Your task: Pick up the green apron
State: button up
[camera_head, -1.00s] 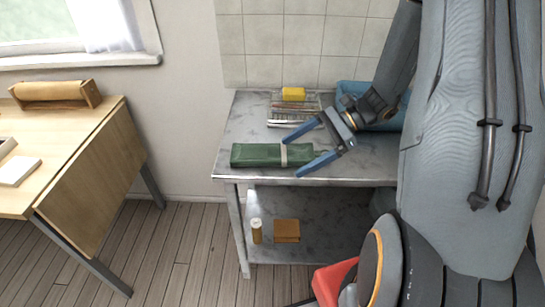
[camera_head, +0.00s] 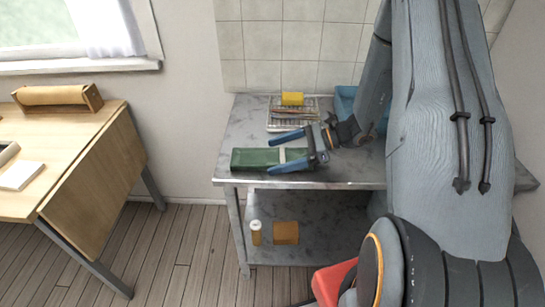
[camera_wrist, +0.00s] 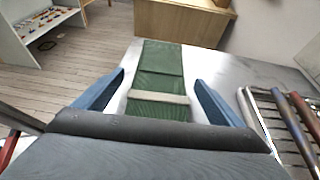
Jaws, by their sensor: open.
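The green apron (camera_head: 256,158) is a folded, flat bundle with a pale band around it. It lies on the grey metal table (camera_head: 240,127) near its front edge. My gripper (camera_head: 278,153) is open, with its blue fingers pointing left over the right part of the apron. In the wrist view the apron (camera_wrist: 160,68) runs away from me between the two fingers of my gripper (camera_wrist: 158,85), and the pale band lies just ahead of the palm. I cannot tell whether the fingers touch the apron.
A blue bin (camera_head: 346,98) is at the back right. The lower shelf holds a small jar (camera_head: 256,232) and a brown item (camera_head: 285,232). A wooden table (camera_head: 95,170) stands left.

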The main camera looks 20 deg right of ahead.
jog(key=c, duration=1.2)
jog(key=shift+c, duration=0.5)
jog(key=shift+r, duration=0.1)
